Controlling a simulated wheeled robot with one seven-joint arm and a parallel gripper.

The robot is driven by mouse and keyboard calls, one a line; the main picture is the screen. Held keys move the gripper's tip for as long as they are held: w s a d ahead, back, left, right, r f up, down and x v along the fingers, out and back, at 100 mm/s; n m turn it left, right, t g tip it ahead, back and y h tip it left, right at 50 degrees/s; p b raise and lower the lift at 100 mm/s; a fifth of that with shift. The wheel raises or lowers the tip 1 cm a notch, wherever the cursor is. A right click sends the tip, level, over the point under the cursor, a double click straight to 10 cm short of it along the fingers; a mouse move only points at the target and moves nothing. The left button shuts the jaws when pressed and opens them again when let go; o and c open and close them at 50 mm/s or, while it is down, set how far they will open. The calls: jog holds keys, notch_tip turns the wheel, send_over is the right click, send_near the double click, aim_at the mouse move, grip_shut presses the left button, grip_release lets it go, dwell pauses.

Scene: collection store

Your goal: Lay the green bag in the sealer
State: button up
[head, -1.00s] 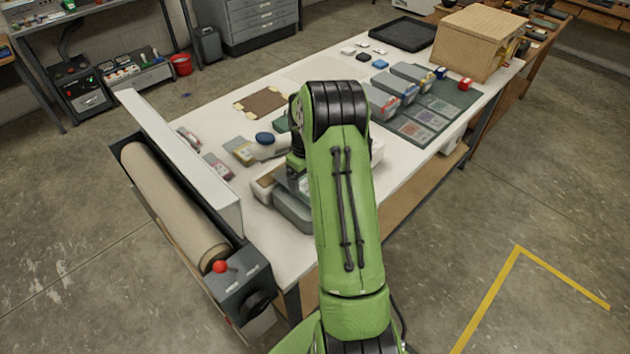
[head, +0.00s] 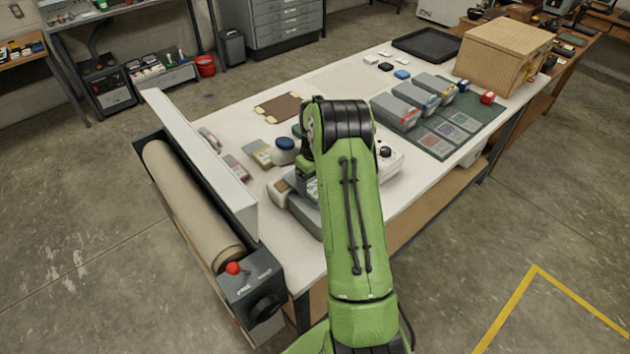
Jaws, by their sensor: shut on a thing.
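My green arm crosses the middle of the head view and hides my gripper's fingertips and whatever is between them. Its wrist hangs over the near part of the white table (head: 440,185). No green bag can be made out for certain; a small dark green patch (head: 297,130) shows just left of the wrist. A low grey and beige device (head: 305,215), partly hidden below the wrist, may be the sealer. A white box with a black knob (head: 390,155) shows just right of the arm; I cannot tell whether they are one unit.
A long roll (head: 190,205) with a pale upright panel (head: 200,165) stands along the table's left end. A blue round thing (head: 285,143) and small packets lie left of the wrist. Grey bins (head: 415,95), a dark tray (head: 427,43) and a wicker box (head: 503,55) stand farther back.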

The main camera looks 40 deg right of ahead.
jog(key=shift+f, duration=0.4)
